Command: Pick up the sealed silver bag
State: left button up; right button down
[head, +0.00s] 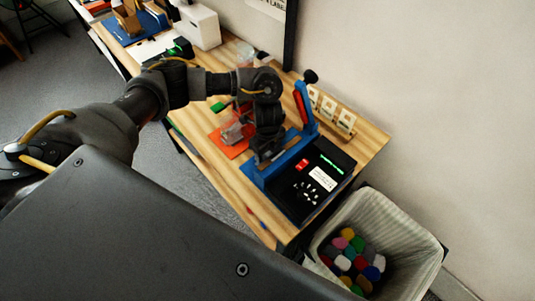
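My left arm comes in from the left and reaches over the wooden table. Its gripper (266,155) points down at the rear left edge of a blue and black machine (320,172). The fingers are small and dark, and I cannot tell whether they are apart or hold anything. A small greyish, shiny item (236,132), possibly the silver bag, is just left of the gripper at an orange-red mat (229,148). The arm partly covers this area. No other silver bag can be made out. My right gripper is not in view.
A lined bin (419,236) with colourful pieces stands at the table's right end. A rack with cream cards (346,122) stands behind the machine. A white box (199,27) and blue tray (148,28) are at the far left. The wall borders the table's back.

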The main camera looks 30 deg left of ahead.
pick_arm(q)
jog(key=shift+r, duration=0.1)
notch_tip(320, 180, up, 9)
jog(key=shift+f, duration=0.1)
notch_tip(320, 180, up, 19)
jog(key=b, duration=0.3)
dwell(0.4)
